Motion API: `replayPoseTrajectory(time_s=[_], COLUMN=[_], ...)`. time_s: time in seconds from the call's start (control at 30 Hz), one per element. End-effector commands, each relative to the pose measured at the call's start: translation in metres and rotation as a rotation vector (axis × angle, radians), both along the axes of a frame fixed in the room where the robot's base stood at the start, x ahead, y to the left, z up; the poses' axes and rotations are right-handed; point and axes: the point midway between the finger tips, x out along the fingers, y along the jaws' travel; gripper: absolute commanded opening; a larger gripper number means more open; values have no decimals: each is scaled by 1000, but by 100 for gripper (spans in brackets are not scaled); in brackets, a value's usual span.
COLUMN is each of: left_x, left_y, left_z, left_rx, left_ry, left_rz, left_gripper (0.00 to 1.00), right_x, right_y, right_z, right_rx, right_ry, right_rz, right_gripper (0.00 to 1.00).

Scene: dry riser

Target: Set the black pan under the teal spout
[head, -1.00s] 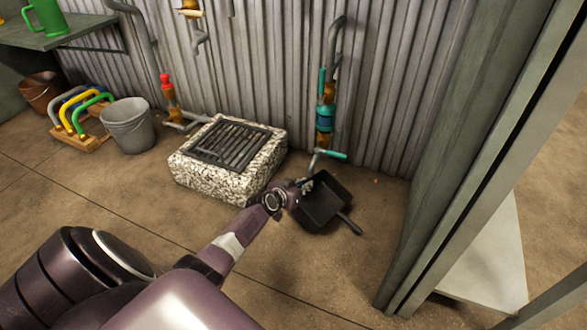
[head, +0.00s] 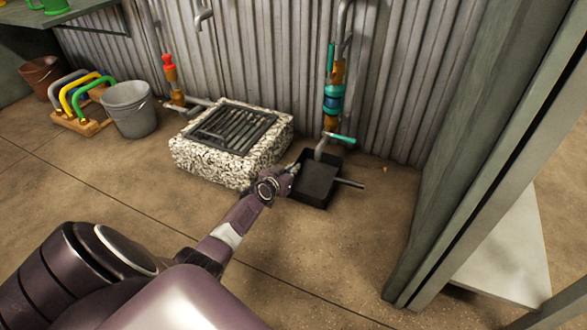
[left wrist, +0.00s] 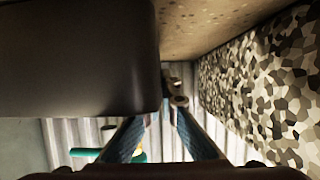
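The black pan (head: 318,192) looks level on the floor at the wall, its handle pointing right. The spout (head: 320,150) with the teal lever (head: 340,137) hangs over its back edge. In the left wrist view the pan (left wrist: 80,60) fills the upper left, close to the camera. My left gripper (head: 294,169) is at the pan's left edge. In the left wrist view the fingers (left wrist: 160,120) show a gap, but the pan hides the left-hand tip. I cannot tell whether they grip its rim. My right gripper is not in view.
A pebbled stone block with a grate (head: 215,165) stands just left of the pan; its side (left wrist: 270,90) is close in the wrist view. A grey bucket (head: 130,110) and a rack of coloured handles (head: 82,100) stand farther left. A grey-green panel (head: 480,150) rises at right. Front floor is clear.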

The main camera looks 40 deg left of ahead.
Motion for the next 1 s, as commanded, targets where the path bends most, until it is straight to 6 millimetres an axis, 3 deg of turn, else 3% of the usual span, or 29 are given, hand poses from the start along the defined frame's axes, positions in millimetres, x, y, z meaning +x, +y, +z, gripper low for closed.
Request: replayPoseTrajectory(time_s=[0.47, 0.67, 1.0], left_x=[0, 0, 0], left_y=[0, 0, -1], left_z=[-1, -1, -1], left_rx=[-1, -1, -1], left_ry=[-1, 0, 1], left_rz=[-1, -1, -2], left_gripper=[0, 23, 25], right_x=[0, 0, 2], right_y=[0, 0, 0], right_z=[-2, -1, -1], right_rx=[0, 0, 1], right_ry=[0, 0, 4], right_rz=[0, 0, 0], right_gripper=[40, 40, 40])
